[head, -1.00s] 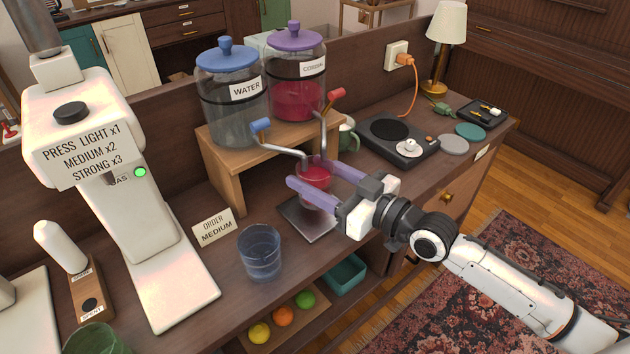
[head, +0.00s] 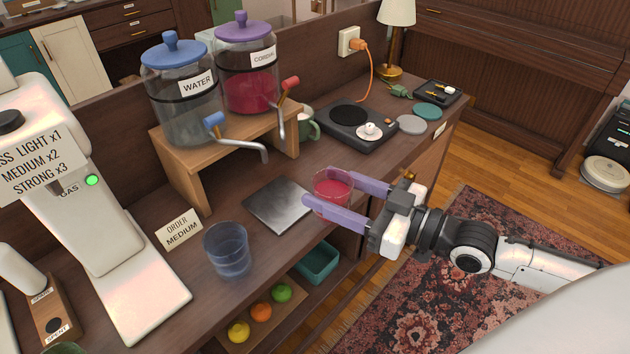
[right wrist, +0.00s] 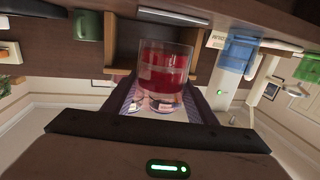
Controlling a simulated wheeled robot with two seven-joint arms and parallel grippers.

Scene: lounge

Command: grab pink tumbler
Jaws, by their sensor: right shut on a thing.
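The pink tumbler (head: 332,186) is a clear cup with red-pink liquid in it. My right gripper (head: 335,200) has its two purple fingers on either side of it and is shut on it. The tumbler is upright in the head view, off to the right of the square metal plate (head: 282,204), near the counter's front edge. In the right wrist view the tumbler (right wrist: 165,68) sits between the fingers, with the liquid showing through its wall. My left gripper is not in view.
A blue tumbler (head: 228,250) stands on the counter left of the plate. Water (head: 183,92) and cordial (head: 247,72) dispensers stand on a wooden riser (head: 190,172) with taps jutting forward. A white gas machine (head: 90,210) is at left. Fruit (head: 261,311) lies on a lower shelf.

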